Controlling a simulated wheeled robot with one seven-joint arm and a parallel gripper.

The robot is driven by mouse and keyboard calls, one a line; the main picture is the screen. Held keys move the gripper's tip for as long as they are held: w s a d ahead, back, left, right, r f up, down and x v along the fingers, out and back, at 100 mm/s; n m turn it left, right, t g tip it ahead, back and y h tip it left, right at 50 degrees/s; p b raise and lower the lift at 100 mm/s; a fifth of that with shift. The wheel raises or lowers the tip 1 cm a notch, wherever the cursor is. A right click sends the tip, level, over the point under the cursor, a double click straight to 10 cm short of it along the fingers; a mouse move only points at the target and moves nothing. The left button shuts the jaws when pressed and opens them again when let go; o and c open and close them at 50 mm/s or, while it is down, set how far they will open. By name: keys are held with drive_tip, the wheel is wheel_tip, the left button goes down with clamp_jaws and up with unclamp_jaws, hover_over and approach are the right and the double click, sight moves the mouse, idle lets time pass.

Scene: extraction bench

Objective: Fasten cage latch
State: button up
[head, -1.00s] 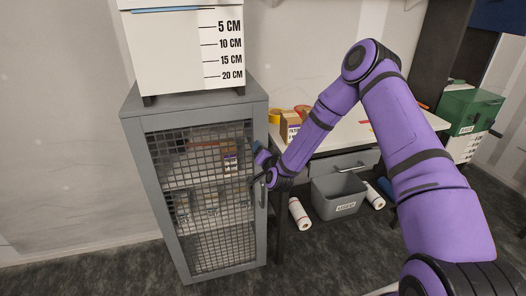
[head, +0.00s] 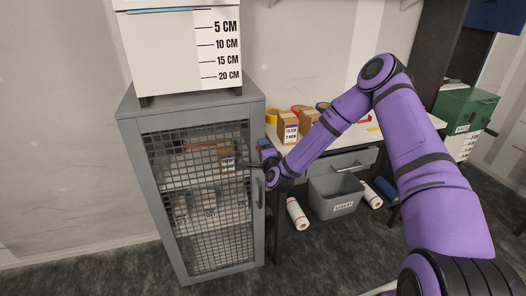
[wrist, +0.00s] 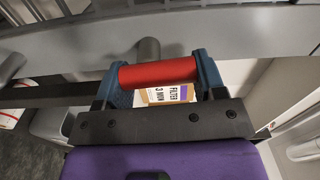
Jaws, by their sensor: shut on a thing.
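The grey cage cabinet (head: 259,230) stands at left in the head view, its mesh door (head: 205,215) closed or nearly so against the frame. A vertical grey door handle (head: 260,194) is on the right side of the door. In the wrist view, a red cylindrical latch grip (wrist: 157,71) lies across between the blue fingers of my gripper (wrist: 157,78), beside the grey cage frame (wrist: 200,35). My gripper is shut on this grip. In the head view my gripper (head: 267,158) is at the door's right edge, at upper-middle height, and the latch is mostly hidden by it.
Boxes sit on shelves behind the mesh. A white scaled container (head: 175,50) stands on the cabinet. A bench (head: 360,135) with filter boxes (head: 288,127) is at right. Below are a grey bin (head: 335,198) and paper rolls (head: 297,214). Floor in front is clear.

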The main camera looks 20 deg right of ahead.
drive_tip(key=shift+d+f+m, duration=0.1)
drive_tip(key=shift+m, duration=0.5)
drive_tip(key=o, duration=0.9)
drive_tip(key=s, duration=1.1)
drive_tip(key=shift+w, duration=0.1)
